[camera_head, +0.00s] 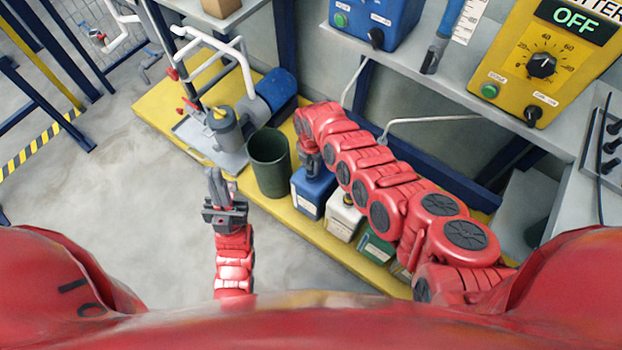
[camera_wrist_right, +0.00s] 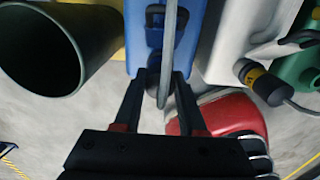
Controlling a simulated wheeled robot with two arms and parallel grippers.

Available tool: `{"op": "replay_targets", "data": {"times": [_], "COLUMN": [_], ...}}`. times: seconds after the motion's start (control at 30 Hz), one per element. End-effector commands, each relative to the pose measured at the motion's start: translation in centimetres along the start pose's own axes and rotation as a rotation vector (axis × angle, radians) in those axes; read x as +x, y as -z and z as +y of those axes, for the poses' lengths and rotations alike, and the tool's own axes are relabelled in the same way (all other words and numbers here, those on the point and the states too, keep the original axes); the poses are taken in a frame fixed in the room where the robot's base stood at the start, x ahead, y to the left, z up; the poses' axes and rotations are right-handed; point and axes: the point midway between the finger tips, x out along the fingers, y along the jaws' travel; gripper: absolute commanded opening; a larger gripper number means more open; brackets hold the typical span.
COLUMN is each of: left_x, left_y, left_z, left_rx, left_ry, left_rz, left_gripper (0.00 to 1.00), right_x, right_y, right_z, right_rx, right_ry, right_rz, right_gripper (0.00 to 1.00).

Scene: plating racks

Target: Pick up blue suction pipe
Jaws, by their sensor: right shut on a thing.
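A blue canister (camera_head: 312,192) stands on the yellow platform beneath my right gripper (camera_head: 312,160). In the right wrist view, the blue canister (camera_wrist_right: 147,30) lies straight ahead of the right gripper (camera_wrist_right: 160,78). A thin grey-blue pipe (camera_wrist_right: 172,45) rises there between the two fingers, beside a dark round cap. The right gripper is shut on this pipe at the canister's top; the exact contact is partly hidden. My left gripper (camera_head: 220,188) hangs over bare floor at the left, apart from everything; its finger gap is too small to judge.
A dark green bin (camera_head: 269,165) stands left of the blue canister and also shows in the right wrist view (camera_wrist_right: 45,50). A white canister (camera_head: 344,216) and a green one (camera_head: 376,247) stand to its right. A grey shelf (camera_head: 470,95) overhangs behind. Floor at left is free.

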Motion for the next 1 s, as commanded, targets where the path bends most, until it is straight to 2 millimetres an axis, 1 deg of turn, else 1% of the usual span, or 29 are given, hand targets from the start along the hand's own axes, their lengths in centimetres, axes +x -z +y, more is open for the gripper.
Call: {"op": "replay_targets", "data": {"times": [0.03,0.07,0.53,0.67,0.77,0.87,1.0], "left_x": [0.0,0.0,0.0,0.4,1.1,2.1,3.7], "left_y": [0.0,0.0,0.0,0.1,0.2,0.3,0.6], "left_z": [0.0,0.0,0.0,0.0,-0.1,-0.1,-0.2], "left_rx": [0.000,0.000,0.000,0.000,0.000,0.000,0.000], "left_ry": [0.000,0.000,0.000,0.000,0.000,0.000,0.000], "left_rz": [0.000,0.000,0.000,0.000,0.000,0.000,0.000], "left_gripper": [0.00,0.00,0.00,0.00,0.00,0.00,0.00], "right_x": [0.0,0.0,0.0,-0.5,-1.5,-3.0,-5.8], "right_y": [0.0,0.0,0.0,0.0,-0.1,-0.1,-0.2], "right_z": [0.0,0.0,0.0,0.0,0.0,0.0,-0.1], "right_rx": [0.000,0.000,0.000,0.001,0.003,0.003,0.003], "right_ry": [0.000,0.000,0.000,0.000,-0.001,-0.003,-0.001], "right_rz": [0.000,0.000,0.000,0.000,0.000,-0.001,0.000], "right_gripper": [0.05,0.00,0.00,0.00,0.00,0.00,0.00]}}
